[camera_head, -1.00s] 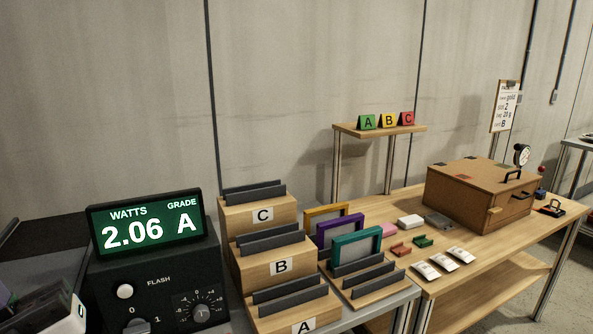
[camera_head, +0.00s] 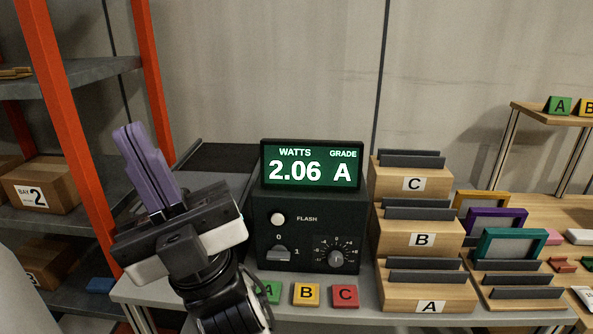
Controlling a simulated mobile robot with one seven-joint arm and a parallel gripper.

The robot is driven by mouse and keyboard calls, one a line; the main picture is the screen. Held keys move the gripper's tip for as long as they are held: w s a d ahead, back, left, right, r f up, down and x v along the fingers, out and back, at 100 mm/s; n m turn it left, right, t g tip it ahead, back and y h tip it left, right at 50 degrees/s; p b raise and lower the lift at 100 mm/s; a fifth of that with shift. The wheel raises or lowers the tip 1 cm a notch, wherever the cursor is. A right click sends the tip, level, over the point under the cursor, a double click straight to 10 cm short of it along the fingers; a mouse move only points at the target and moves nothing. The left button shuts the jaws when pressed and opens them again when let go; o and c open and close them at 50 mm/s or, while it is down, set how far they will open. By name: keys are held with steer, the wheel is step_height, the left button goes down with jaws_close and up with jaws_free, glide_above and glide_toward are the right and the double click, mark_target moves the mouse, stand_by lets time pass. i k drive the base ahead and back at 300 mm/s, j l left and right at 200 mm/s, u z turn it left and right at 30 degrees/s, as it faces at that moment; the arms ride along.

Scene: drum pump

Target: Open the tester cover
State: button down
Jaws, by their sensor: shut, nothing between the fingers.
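The tester (camera_head: 311,228) is a black box on a grey bench, with a FLASH button, a 0/1 switch and a dial on its front. Its lit display (camera_head: 311,167) reads 2.06 watts, grade A. To its left a dark flat panel (camera_head: 222,160), apparently the tester cover, lies behind my arm; its near part is hidden, and I cannot tell whether it is closed. My gripper (camera_head: 137,140) is raised at the left, in front of that panel, with its purple fingers pointing up and together. Nothing is held between them.
Green, yellow and red tags (camera_head: 306,294) lie at the bench's front edge. Stepped wooden racks (camera_head: 420,240) marked A, B, C stand right of the tester, with coloured frames (camera_head: 511,244) beyond. An orange-posted shelf (camera_head: 60,150) with boxes stands left.

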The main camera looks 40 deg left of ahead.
mark_target(190, 182)
steer(key=u, duration=1.5)
steer(key=i+z, duration=0.4)
